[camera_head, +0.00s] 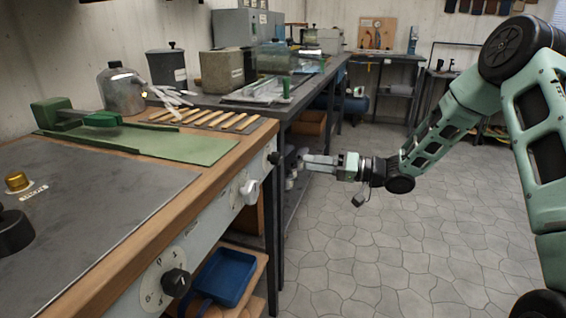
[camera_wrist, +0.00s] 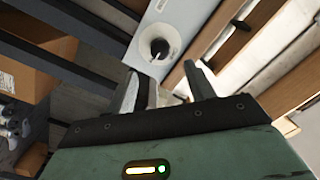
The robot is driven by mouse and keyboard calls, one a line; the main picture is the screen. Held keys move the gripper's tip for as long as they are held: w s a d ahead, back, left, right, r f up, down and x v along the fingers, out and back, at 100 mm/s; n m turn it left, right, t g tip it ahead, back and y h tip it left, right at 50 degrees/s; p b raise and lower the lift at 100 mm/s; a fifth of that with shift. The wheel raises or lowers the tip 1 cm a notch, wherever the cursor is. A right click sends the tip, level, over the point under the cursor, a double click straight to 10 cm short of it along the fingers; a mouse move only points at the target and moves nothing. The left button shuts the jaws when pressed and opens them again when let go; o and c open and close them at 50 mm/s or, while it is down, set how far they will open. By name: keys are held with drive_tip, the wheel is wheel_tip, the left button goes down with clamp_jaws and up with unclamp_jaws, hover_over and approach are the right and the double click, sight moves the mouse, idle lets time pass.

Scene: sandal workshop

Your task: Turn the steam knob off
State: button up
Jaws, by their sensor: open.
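Several knobs sit along the pale front panel of the workbench in the head view. There is a black knob on a white dial (camera_head: 175,282) near me, a white knob (camera_head: 250,191) further along, and a small black knob (camera_head: 273,157) at the far end. I cannot read which is the steam knob. My gripper (camera_head: 306,163) is open and empty, just right of the far black knob and apart from it. In the wrist view, a black knob on a round white dial (camera_wrist: 159,47) lies beyond the open fingertips (camera_wrist: 160,72). A pale part shows between the fingers.
The wooden bench (camera_head: 215,165) carries a green press (camera_head: 80,118) and wooden strips. A blue tray (camera_head: 226,277) sits on a shelf below the panel. A dark-framed table (camera_head: 300,95) stands behind. The stone floor (camera_head: 400,240) at right is clear.

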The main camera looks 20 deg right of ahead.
sight(280, 160)
drive_tip(key=b+x, duration=0.1)
drive_tip(key=x, duration=0.7)
drive_tip(key=shift+w+a, duration=0.2)
drive_tip(key=shift+a, duration=0.15)
drive_tip(key=c, duration=1)
